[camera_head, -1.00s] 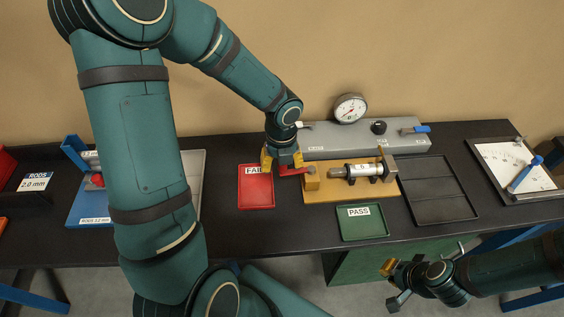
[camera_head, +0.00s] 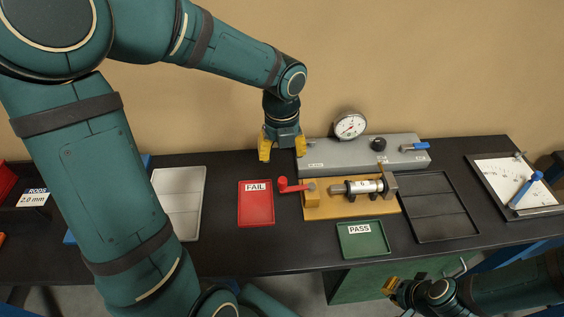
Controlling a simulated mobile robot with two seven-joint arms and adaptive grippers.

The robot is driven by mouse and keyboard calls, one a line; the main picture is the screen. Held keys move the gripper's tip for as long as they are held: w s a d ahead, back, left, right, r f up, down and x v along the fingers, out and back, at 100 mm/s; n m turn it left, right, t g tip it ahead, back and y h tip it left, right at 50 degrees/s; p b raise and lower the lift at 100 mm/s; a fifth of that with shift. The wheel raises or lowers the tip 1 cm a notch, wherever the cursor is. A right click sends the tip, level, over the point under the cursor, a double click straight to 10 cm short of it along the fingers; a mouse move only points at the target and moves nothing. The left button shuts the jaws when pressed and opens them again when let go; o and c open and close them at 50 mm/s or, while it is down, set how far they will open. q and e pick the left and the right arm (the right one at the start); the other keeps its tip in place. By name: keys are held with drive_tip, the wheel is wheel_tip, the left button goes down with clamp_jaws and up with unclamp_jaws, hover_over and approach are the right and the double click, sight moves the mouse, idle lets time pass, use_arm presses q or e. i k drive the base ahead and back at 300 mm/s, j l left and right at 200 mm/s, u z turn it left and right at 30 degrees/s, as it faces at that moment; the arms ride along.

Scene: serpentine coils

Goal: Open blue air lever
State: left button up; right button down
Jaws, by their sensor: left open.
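The blue air lever (camera_head: 415,147) sits on top of the grey gauge box (camera_head: 330,153), near its right end, with its handle lying about level and pointing right. My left gripper (camera_head: 282,150) has yellow fingertips and is open and empty. It hangs over the left end of the grey box, well left of the blue lever, and hides part of that end. My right gripper (camera_head: 398,290) is low at the right, in front of the bench and away from the lever.
A round gauge (camera_head: 350,125) and a black knob (camera_head: 378,144) stand on the box between my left gripper and the lever. In front is a wooden fixture (camera_head: 335,211) with a red crank (camera_head: 291,186). Red FAIL tray (camera_head: 256,210) and green PASS tray (camera_head: 362,244) lie nearby.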

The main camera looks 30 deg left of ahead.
sight(421, 146)
drive_tip(key=k, duration=1)
